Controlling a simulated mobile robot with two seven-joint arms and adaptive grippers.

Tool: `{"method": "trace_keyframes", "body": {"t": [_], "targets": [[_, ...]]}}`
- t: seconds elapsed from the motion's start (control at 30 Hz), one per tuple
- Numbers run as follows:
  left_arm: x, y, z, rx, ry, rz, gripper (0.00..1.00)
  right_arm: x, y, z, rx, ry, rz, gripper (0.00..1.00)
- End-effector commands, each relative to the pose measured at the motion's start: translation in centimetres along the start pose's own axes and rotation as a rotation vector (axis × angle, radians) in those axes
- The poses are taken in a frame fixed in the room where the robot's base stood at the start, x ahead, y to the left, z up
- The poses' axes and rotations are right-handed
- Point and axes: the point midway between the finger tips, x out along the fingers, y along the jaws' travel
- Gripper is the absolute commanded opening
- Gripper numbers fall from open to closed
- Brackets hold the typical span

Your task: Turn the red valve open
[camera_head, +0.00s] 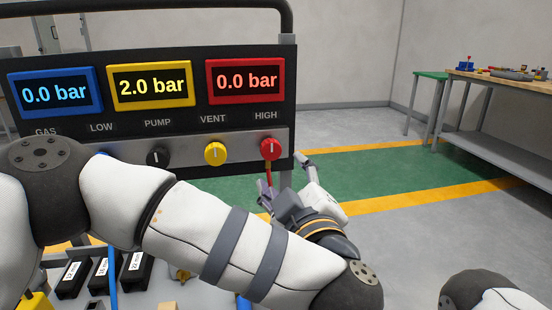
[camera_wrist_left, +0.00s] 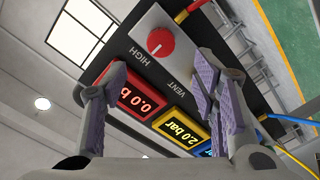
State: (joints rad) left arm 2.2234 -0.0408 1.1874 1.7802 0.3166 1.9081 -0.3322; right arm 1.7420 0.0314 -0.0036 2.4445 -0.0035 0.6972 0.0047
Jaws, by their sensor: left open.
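The red valve (camera_head: 270,149) is a round knob under the HIGH label at the right end of the panel's grey strip. Its white mark stands upright in the head view. In the left wrist view the red valve (camera_wrist_left: 160,42) shows beyond and between the fingers. My left gripper (camera_head: 283,178) is open and empty, just below and in front of the red valve. In the left wrist view the fingers of my left gripper (camera_wrist_left: 161,78) are spread wide, with a gap to the knob. The red display (camera_head: 246,81) reads 0.0 bar. My right gripper is out of view.
A yellow knob (camera_head: 215,153) and a black knob (camera_head: 157,157) sit left of the red valve. The yellow display (camera_head: 151,87) reads 2.0 bar; the blue display (camera_head: 55,92) reads 0.0 bar. A workbench (camera_head: 500,82) stands at the far right; open floor lies between.

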Motion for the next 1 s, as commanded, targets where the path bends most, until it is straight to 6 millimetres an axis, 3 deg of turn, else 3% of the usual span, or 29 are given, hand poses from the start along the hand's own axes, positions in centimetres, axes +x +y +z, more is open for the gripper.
{"method": "trace_keyframes", "body": {"t": [0.2,0.33,0.5,0.73,0.93,1.0], "targets": [[5.7,-0.2,0.0,0.0,0.002,-0.004,0.54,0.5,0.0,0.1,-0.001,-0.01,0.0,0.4],[8.2,-0.2,0.1,0.0,-0.001,-0.003,0.54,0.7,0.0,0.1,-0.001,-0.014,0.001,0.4],[9.6,-0.1,0.1,0.002,-0.002,0.001,0.54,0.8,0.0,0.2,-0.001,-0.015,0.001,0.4],[9.7,0.0,0.1,0.002,-0.003,0.002,0.54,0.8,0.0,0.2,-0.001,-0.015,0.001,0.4],[9.7,-0.1,0.1,0.002,-0.003,0.002,0.11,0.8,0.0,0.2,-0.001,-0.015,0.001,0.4],[9.7,-0.1,0.1,0.002,-0.003,0.002,0.06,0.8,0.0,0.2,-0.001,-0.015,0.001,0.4]]}}
